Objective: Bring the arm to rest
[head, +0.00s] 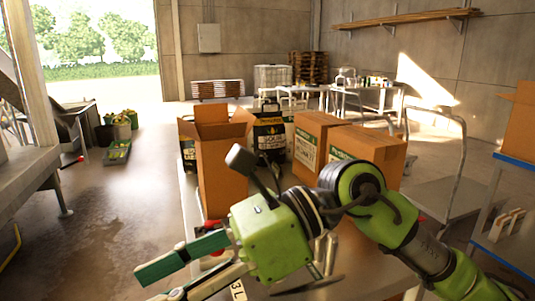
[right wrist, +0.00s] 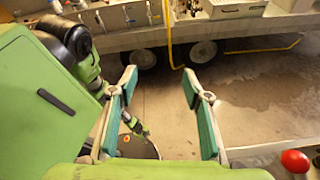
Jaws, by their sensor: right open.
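My right arm (head: 420,255) comes in from the right of the head view and reaches across the front of the table. Its gripper (head: 148,287) points to the lower left, beyond the table's left edge in the picture. In the right wrist view the gripper (right wrist: 160,82) has its two green-padded fingers wide apart. Nothing is between them, only floor behind. Another green and black arm of mine shows at the left of the right wrist view. What looks like my left gripper (right wrist: 136,125) is small there, and its jaws are unclear.
The table (head: 190,205) carries an open carton (head: 222,175), closed cartons (head: 370,147) and a dark bag (head: 270,135). A red round thing (right wrist: 295,161) lies near the table edge. A trolley (head: 440,195) stands right. Open floor (head: 120,200) lies left; a wheeled trailer (right wrist: 180,38) stands beyond.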

